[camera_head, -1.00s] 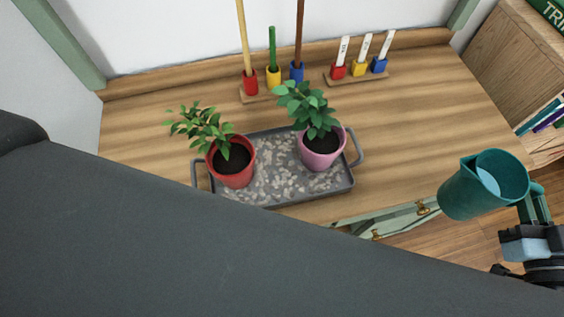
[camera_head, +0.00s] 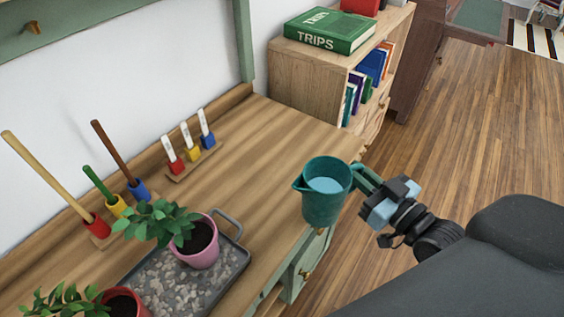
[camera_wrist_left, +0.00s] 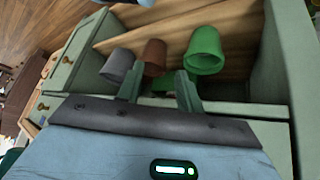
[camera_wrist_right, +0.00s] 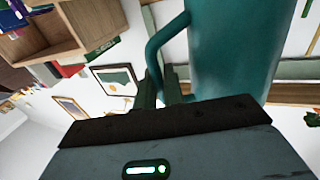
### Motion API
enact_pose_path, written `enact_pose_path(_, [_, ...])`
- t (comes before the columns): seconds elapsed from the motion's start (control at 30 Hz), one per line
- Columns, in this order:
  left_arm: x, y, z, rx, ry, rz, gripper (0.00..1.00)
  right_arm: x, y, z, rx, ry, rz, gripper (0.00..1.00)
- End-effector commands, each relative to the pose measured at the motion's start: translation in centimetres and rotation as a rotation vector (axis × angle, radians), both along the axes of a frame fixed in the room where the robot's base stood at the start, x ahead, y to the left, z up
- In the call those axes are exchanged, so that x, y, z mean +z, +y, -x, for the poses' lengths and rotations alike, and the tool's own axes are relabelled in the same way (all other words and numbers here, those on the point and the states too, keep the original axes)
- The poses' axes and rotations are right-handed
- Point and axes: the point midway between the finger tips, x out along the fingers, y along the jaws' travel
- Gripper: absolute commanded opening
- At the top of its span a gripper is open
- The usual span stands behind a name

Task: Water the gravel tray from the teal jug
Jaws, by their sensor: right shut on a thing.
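The teal jug (camera_head: 324,204) is upright with pale blue water (camera_head: 325,185) inside, its spout pointing left. It is held by the counter's front edge, right of the gravel tray. My right gripper (camera_head: 372,188) is shut on the jug's handle; the handle and jug side also show in the right wrist view (camera_wrist_right: 232,50). The grey gravel tray (camera_head: 172,284) lies on the counter, partly cut off below. A pink pot (camera_head: 203,252) with a leafy plant and a red pot (camera_head: 128,303) stand at it. My left gripper (camera_wrist_left: 160,82) is open and empty, facing a shelf under a worktop.
Coloured holders with upright sticks (camera_head: 120,209) and white markers (camera_head: 190,153) stand along the counter's back. A bookcase (camera_head: 310,82) stands beyond. Grey, brown and green pots (camera_wrist_left: 205,52) are on the shelf. The counter (camera_head: 262,165) is bare between markers and jug.

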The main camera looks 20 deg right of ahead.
Motion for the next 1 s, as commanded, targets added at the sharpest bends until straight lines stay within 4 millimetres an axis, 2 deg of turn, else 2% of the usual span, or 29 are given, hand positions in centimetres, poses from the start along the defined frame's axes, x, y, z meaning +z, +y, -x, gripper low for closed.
enact_pose_path(0.27, [0.0, 0.0, 0.0, 0.000, 0.000, 0.000, 0.36, -0.1, 3.9, -1.3, -0.034, -0.006, -0.007, 0.00])
enact_pose_path(0.5, [0.0, 0.0, 0.0, 0.000, 0.000, 0.000, 0.36, 0.8, 6.6, -2.4, -0.091, -0.007, -0.010, 0.00])
enact_pose_path(0.73, [0.0, 0.0, 0.0, 0.000, 0.000, 0.000, 0.36, 2.3, 8.5, -3.2, -0.156, -0.006, -0.008, 0.00])
enact_pose_path(1.0, [0.0, 0.0, 0.0, 0.000, -0.001, 0.000, 0.36, 3.4, 9.2, -3.5, -0.200, -0.003, -0.005, 0.00])
